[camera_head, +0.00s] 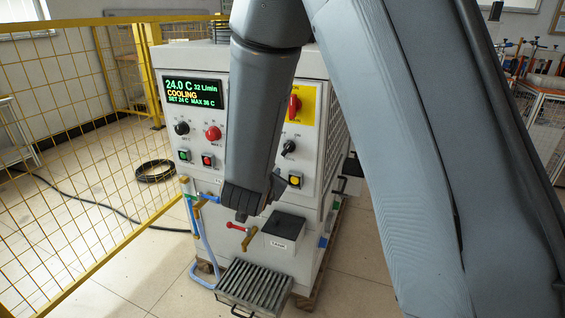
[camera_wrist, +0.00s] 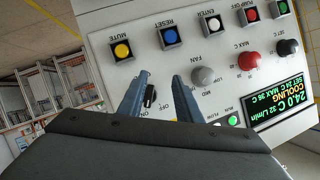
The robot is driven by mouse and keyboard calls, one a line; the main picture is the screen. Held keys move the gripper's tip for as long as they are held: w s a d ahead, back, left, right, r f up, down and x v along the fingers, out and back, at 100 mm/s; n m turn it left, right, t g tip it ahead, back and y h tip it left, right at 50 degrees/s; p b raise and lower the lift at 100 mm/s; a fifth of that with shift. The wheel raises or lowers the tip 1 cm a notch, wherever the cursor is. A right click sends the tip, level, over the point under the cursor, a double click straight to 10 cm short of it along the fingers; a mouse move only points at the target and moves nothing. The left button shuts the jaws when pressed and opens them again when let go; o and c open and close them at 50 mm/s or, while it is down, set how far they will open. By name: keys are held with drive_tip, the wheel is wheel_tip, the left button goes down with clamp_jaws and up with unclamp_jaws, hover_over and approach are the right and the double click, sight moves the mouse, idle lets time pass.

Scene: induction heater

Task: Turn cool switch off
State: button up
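The cool switch is a small black rotary knob (camera_wrist: 150,97) with OFF and ON labels beside it in the wrist view, which shows the panel roughly upside down. A black knob (camera_head: 288,147) just right of my arm in the head view appears to be the same switch. Its exact setting is hard to read. My gripper (camera_wrist: 160,76) is open and empty, with the knob showing between its fingers, closer to the left one. Contact cannot be made out. In the head view my arm covers the fingertips. The display (camera_head: 193,93) reads COOLING, 24.0 C.
The fan knob (camera_wrist: 203,76) and the yellow mute button (camera_wrist: 122,50) lie close to the fingers. A red switch on a yellow plate (camera_head: 294,106) is above the black knob. Yellow mesh fencing (camera_head: 60,120) stands left; hoses and a red-handled valve (camera_head: 237,227) sit below.

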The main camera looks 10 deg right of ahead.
sight(285, 151)
drive_tip(key=w+d+m+h, duration=0.1)
drive_tip(key=d+h, duration=0.1)
drive_tip(key=w+d+r+m+t+h+b, duration=0.1)
drive_tip(key=w+d, duration=0.1)
drive_tip(key=w+d+m+h, duration=0.1)
drive_tip(key=w+d+h, duration=0.1)
drive_tip(key=shift+r+t+h+b, duration=0.3)
drive_tip(key=shift+r+t, duration=0.05)
drive_tip(key=shift+t, duration=0.05)
idle(0.3)
drive_tip(key=shift+a, duration=0.1)
clamp_jaws()
